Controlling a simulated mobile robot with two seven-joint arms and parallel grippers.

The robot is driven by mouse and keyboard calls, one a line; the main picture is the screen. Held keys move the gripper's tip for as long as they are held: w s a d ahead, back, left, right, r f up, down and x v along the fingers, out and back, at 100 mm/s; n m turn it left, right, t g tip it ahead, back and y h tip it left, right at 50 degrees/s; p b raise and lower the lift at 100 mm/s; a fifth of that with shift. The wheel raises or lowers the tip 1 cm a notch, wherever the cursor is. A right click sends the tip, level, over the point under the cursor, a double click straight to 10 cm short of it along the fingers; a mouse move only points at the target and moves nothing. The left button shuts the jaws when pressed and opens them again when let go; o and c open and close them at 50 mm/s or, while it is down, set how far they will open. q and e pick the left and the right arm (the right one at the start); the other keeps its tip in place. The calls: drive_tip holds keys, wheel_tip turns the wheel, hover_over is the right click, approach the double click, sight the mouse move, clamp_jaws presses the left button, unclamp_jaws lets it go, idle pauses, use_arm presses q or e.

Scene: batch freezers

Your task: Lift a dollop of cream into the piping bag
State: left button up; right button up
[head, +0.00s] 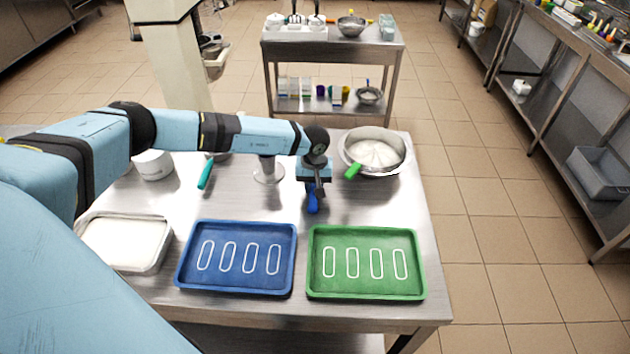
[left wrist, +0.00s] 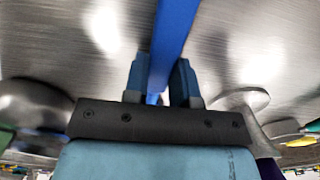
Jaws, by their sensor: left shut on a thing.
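My left gripper (head: 314,192) is above the table, left of the cream bowl, pointing down. It is shut on a blue handle (head: 312,205), whose lower end shows below the fingers. In the left wrist view the blue handle (left wrist: 172,40) runs up from between the fingertips (left wrist: 160,85). The tool's working end cannot be made out. A steel bowl (head: 402,160) holds pale cream (head: 374,153), and a green handle (head: 353,170) lies over its near rim. A metal stand (head: 268,172) is partly hidden behind my arm. I cannot make out a piping bag. My right gripper is not in view.
A blue tray (head: 236,287) and a green tray (head: 366,289) with white outlines lie in front. A white-filled tub (head: 125,270) is at left.

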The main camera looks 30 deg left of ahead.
sight(314, 187)
use_arm(q)
wheel_tip(314, 187, up, 20)
drive_tip(key=b, duration=0.3)
drive_tip(key=o, duration=0.4)
clamp_jaws()
